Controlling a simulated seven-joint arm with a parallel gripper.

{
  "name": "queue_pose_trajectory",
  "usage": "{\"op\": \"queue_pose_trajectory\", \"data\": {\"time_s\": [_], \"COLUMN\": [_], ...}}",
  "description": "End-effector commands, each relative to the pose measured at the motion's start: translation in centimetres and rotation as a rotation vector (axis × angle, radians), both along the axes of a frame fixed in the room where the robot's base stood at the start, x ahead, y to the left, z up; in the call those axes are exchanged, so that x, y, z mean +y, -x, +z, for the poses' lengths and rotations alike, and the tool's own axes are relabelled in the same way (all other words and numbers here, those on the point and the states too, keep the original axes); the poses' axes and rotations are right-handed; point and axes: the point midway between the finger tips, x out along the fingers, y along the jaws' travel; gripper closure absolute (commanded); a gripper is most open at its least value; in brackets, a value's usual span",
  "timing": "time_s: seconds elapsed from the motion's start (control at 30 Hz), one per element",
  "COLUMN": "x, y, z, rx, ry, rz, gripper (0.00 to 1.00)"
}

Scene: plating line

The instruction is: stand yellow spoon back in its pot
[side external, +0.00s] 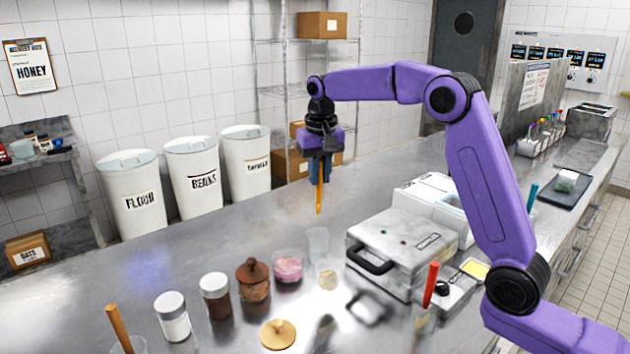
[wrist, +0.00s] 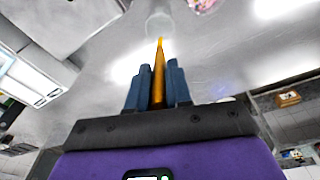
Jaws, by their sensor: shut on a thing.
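My gripper (side external: 318,180) is shut on the yellow spoon (side external: 319,199), holding it upright, tip down, above the steel counter. In the wrist view the spoon (wrist: 158,65) sticks out between the blue fingers (wrist: 158,85). An empty clear pot (side external: 317,241) stands on the counter below and in front of the spoon tip, apart from it. A clear round pot also shows beyond the tip in the wrist view (wrist: 160,24). The red spoon (side external: 431,284) stands in another clear pot at the right. The spoon's upper end is hidden in my gripper.
A clear cup with pale contents (side external: 327,276), a pink-filled jar (side external: 288,267), a brown lidded pot (side external: 252,281) and lidded jars (side external: 215,295) stand nearby. A handled grey appliance (side external: 395,250) stands right. The counter left of the spoon is clear.

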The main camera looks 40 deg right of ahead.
Motion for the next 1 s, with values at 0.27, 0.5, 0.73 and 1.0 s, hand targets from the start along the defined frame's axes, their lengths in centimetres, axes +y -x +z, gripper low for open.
{"op": "queue_pose_trajectory", "data": {"time_s": [0.27, 0.5, 0.73, 1.0], "x": [-0.1, -0.1, -0.1, -0.1], "y": [-0.1, 0.0, -0.1, 0.0], "z": [-1.6, -3.6, -5.6, -7.9], "rx": [-0.001, -0.001, 0.0, 0.0], "ry": [-0.003, -0.002, -0.002, -0.002], "rz": [-0.004, -0.003, -0.003, -0.003], "gripper": [1.0, 1.0, 1.0, 1.0]}}
